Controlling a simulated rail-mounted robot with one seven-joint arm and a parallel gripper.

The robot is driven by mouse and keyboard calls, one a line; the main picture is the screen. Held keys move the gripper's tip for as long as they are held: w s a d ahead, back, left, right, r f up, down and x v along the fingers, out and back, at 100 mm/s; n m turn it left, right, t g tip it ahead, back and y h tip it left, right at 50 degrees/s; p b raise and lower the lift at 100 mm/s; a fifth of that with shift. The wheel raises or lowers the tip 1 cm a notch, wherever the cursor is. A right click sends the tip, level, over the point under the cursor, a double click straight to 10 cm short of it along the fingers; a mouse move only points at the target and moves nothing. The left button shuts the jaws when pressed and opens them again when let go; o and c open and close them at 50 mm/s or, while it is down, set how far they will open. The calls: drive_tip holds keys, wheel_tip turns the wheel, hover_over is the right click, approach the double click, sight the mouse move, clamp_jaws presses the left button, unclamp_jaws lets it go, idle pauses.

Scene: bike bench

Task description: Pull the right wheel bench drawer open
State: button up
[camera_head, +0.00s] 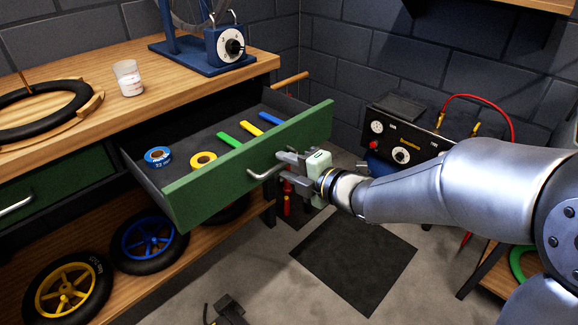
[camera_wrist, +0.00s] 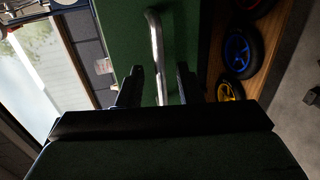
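The right wheel bench drawer (camera_head: 251,155) stands pulled well out from under the benchtop, its inside in plain view. It has a green front and a curved metal handle (camera_head: 262,175). My gripper (camera_head: 282,168) is at the right part of this handle. In the wrist view the handle (camera_wrist: 155,40) runs between the two fingers of my gripper (camera_wrist: 158,75), with a visible gap on both sides. The fingers are apart and not closed on it. The green drawer front (camera_wrist: 125,40) also shows behind the fingers.
The drawer holds blue tape (camera_head: 158,157), yellow tape (camera_head: 203,160) and several coloured tools. Wheels (camera_head: 68,290) lie on the lower shelf. The left drawer (camera_head: 50,185) appears closed. A control box (camera_head: 408,140) stands at right. Floor before the drawer is mostly clear, with a dark mat (camera_head: 355,255).

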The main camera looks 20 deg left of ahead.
drive_tip(key=v, duration=1.7)
drive_tip(key=shift+d+p, duration=0.2)
drive_tip(key=shift+p, duration=0.25)
drive_tip(key=shift+r, duration=0.1)
